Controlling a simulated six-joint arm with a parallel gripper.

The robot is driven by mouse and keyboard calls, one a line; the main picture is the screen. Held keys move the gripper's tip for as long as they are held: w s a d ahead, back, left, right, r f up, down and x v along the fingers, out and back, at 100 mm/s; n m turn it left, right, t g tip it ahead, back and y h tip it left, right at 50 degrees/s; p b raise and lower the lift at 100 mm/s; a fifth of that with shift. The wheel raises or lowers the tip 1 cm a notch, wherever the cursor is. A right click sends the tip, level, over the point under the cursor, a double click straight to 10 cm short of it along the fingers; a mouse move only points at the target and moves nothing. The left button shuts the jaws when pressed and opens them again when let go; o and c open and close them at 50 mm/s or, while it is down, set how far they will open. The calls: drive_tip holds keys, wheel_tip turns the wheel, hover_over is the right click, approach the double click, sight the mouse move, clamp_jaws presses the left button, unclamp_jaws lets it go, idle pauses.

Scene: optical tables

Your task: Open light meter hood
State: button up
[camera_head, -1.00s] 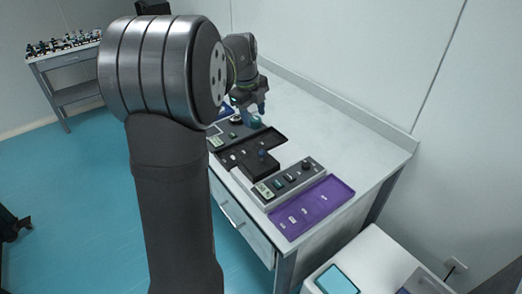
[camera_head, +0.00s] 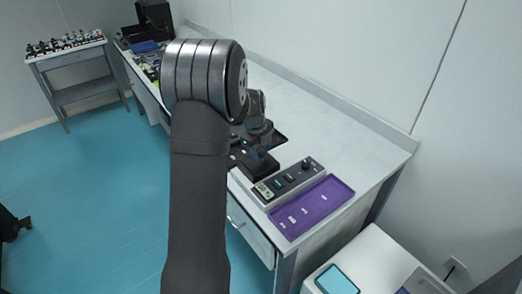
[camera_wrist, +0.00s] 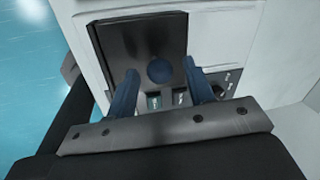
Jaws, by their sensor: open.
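The light meter hood is a black box-like cover (camera_head: 262,166), beside the grey control panel in the head view. In the wrist view the hood (camera_wrist: 118,42) is a dark square with a round blue-grey knob (camera_wrist: 160,71) near its lower edge. My gripper (camera_wrist: 160,68) is open, with one blue finger on each side of the knob and a visible gap on both sides. Whether the fingers reach down to the knob's height I cannot tell. In the head view my gripper is just above the hood, partly lost against my dark wrist.
A grey panel (camera_head: 268,197) with buttons and dark knobs stands right of the hood. A purple tray (camera_head: 322,211) with small pale pieces lies beyond it. The white table top (camera_head: 340,135) behind is clear. Other equipment stands at the table's far end.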

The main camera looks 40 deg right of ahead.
drive_tip(key=shift+f, duration=0.15)
clamp_jaws()
drive_tip(key=d, duration=1.1)
drive_tip(key=shift+d, duration=0.5)
unclamp_jaws()
